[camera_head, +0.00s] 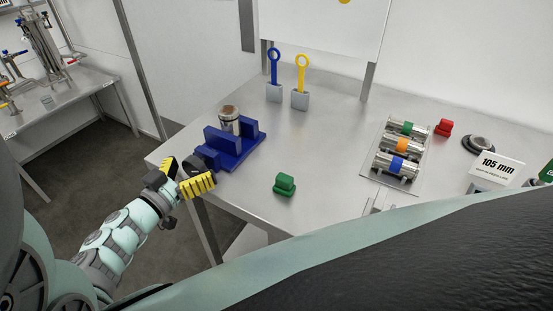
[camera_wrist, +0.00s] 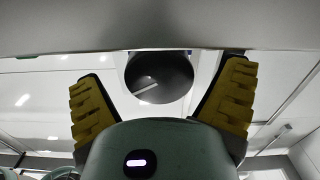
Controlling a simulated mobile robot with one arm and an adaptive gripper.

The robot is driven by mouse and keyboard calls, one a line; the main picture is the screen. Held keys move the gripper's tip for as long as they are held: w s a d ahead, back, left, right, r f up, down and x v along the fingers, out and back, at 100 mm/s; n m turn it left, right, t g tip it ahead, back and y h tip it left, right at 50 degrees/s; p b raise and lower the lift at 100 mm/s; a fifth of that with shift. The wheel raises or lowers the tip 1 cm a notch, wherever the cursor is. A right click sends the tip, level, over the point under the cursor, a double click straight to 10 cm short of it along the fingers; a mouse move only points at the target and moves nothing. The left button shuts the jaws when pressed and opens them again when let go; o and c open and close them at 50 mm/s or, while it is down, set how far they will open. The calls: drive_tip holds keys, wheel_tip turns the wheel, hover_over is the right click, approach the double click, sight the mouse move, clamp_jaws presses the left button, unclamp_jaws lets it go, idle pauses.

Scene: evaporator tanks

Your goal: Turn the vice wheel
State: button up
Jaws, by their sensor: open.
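The vice wheel (camera_head: 207,156) is dark and round, on the vice's near left side. My gripper (camera_head: 183,177) is at the table edge by the wheel, its yellow-padded fingers spread open. In the wrist view the dark wheel (camera_wrist: 158,78), with a light bar on its face, sits between the two fingers, with a visible gap on each side. I cannot tell how far the fingertips reach past the wheel.
A green block (camera_head: 285,184) lies on the table right of the vice. Blue (camera_head: 274,68) and yellow (camera_head: 301,75) ring-topped tools stand behind in grey holders. A tray (camera_head: 378,174) of banded metal cylinders lies to the right, beside a red block (camera_head: 444,127). The middle of the table is clear.

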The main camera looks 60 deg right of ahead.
drive_tip(key=s+a+b, duration=0.1)
drive_tip(key=a+b, duration=0.1)
drive_tip(key=a, duration=1.3)
drive_tip(key=shift+s+a, duration=0.15)
drive_tip(key=shift+a, duration=0.25)
drive_tip(key=shift+c, duration=0.4)
